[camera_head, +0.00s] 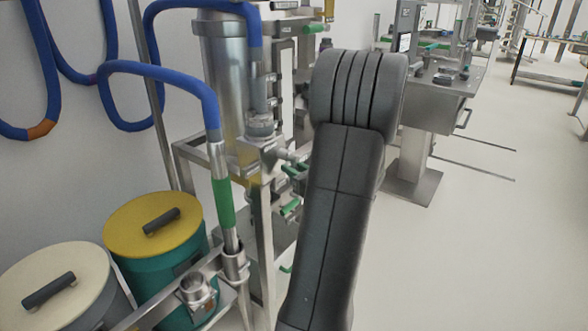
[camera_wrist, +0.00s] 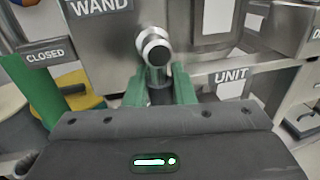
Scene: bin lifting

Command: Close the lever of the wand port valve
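In the wrist view, my gripper (camera_wrist: 160,90) shows its two green fingers standing apart. A round metal bar end (camera_wrist: 154,47) with a dark face, possibly the valve lever, stands just beyond and between the fingertips. I cannot tell if the fingers touch it. A label reading WAND (camera_wrist: 98,6) is above left, and a CLOSED label (camera_wrist: 46,56) is at left. In the head view, a metal port fitting (camera_head: 262,150) sits under the steel cylinder, left of my arm.
A blue hose (camera_head: 185,78) leads to a wand with a green grip (camera_head: 223,200). Yellow-lidded (camera_head: 120,228) and cream-lidded (camera_head: 85,262) drums stand at lower left. A steel frame (camera_head: 265,265) is close to my arm. Open floor (camera_head: 470,240) lies at right. A UNIT label (camera_wrist: 231,76) shows in the wrist view.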

